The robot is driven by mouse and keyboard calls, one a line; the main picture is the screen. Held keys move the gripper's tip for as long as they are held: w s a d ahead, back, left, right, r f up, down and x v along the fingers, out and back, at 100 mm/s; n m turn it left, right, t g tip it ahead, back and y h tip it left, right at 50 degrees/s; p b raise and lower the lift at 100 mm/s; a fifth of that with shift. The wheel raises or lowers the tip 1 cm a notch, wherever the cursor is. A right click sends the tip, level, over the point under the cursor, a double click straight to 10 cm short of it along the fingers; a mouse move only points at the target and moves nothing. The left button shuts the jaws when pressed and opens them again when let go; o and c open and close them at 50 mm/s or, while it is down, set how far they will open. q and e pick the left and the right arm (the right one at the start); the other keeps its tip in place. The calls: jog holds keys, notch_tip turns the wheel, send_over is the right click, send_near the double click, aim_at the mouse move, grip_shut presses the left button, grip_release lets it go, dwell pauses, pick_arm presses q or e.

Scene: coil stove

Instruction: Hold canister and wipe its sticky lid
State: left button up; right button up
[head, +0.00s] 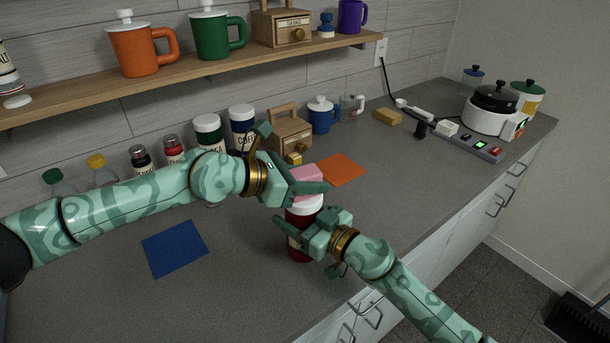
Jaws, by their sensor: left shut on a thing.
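The canister (299,248) is dark red with a white lid (305,203) and stands upright on the counter. My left gripper (305,181) is shut on a pink sponge (306,173) right over the lid. Whether the sponge touches the lid is hidden by the fingers. My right gripper (308,228) is at the canister's upper right side, with one finger across its front. Its other finger is mostly hidden, so its grip on the canister is unclear. No sticky spot can be made out on the lid.
A blue cloth (175,249) and an orange cloth (341,170) lie flat on the counter (230,290). A power strip (468,139) and a white cooker (492,116) stand at right. A shelf (190,72) hangs above.

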pick_arm(q)
jog(key=shift+s+d, duration=0.55)
jog(key=shift+s, duration=0.2)
jog(key=shift+r, duration=4.05)
pick_arm(e)
jog(key=o, duration=1.1)
